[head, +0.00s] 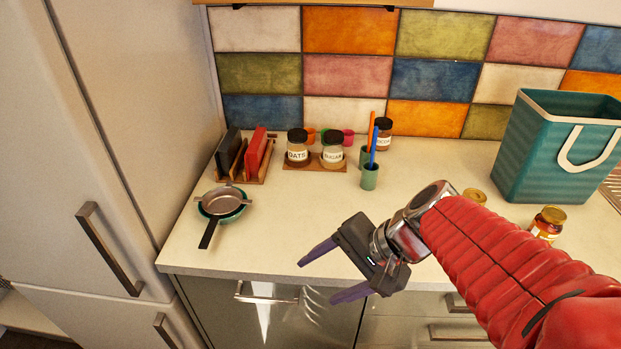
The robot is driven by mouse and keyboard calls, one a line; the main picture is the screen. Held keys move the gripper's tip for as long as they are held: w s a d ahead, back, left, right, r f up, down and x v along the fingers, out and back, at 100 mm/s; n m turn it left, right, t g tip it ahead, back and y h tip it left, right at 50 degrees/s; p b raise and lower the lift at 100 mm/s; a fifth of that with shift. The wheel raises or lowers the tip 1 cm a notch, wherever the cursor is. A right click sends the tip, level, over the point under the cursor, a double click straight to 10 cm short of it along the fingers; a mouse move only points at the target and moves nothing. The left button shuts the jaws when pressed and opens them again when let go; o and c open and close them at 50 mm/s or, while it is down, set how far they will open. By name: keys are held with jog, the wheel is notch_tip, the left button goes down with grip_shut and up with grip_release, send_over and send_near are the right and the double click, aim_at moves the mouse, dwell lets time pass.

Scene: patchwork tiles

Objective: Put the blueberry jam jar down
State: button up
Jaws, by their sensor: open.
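My gripper (318,281) is open and empty, with its two purple fingers spread apart. It hangs over the counter's front edge, pointing left. Two gold-lidded jars stand on the right part of the counter. One jar (547,224) has amber-red contents and a pale label, and stands right of my red arm. The other jar (474,196) shows little more than its lid, because my arm hides the rest. I cannot read either label, so I cannot tell whether one is the blueberry jam jar. Both are well away from the fingers.
The counter (300,230) is clear in its middle. Pans (222,203) lie at left, near a rack (243,160). Oats (297,150) and sugar (332,153) jars stand on a board by green cups (370,177). A teal bag (545,150) stands back right.

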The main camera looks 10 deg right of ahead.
jog(key=s+d+r+n+t+h, duration=0.1)
jog(key=s+d+r+n+h, duration=0.1)
jog(key=r+n+h, duration=0.3)
jog(key=d+n+h, duration=0.1)
jog(key=n, duration=0.3)
jog(key=shift+s+d+r+n+t, duration=0.25)
jog(key=shift+s+r+n+t, duration=0.05)
jog(key=shift+r+n+t, duration=0.1)
